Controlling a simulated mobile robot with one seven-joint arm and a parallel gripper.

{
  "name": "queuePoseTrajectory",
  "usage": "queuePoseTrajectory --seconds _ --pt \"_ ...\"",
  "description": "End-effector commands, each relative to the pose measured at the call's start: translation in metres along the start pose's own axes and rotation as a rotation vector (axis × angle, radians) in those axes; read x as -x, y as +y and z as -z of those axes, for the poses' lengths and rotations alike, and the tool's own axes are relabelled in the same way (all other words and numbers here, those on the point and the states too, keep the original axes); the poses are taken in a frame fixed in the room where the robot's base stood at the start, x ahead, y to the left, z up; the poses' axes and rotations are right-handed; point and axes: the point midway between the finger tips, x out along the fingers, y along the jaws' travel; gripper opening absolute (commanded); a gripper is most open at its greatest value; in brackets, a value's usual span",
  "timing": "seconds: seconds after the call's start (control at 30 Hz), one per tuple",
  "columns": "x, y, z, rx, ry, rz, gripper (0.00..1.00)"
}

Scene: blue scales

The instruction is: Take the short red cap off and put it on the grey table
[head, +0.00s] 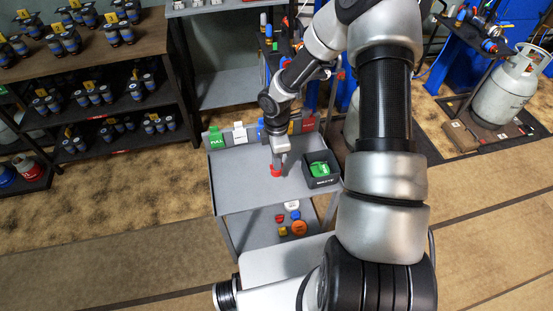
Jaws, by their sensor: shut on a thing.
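My gripper (278,162) points down over the grey table (238,187) in the middle of the head view. It is shut on a small red cap (276,172), which shows just below the fingers. The cap is at or just above the table top, left of the black box. I cannot tell whether it touches the surface. The fingers partly hide it.
A black box (323,182) with green items stands at the table's right side. Coloured tags, one a green FULL tag (216,138), line the back edge. Several caps lie on the lower shelf (262,228). The table's left and front are clear. A gas cylinder (505,90) stands far right.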

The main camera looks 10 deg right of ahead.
Motion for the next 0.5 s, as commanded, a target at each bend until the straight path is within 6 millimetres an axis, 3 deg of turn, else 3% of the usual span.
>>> queuePoseTrajectory --seconds 0.03,0.5 --pt "-0.012 0.0 0.0 0.0 0.0 0.0 0.0" --pt "-0.067 0.0 0.0 0.002 -0.001 0.0 0.0"
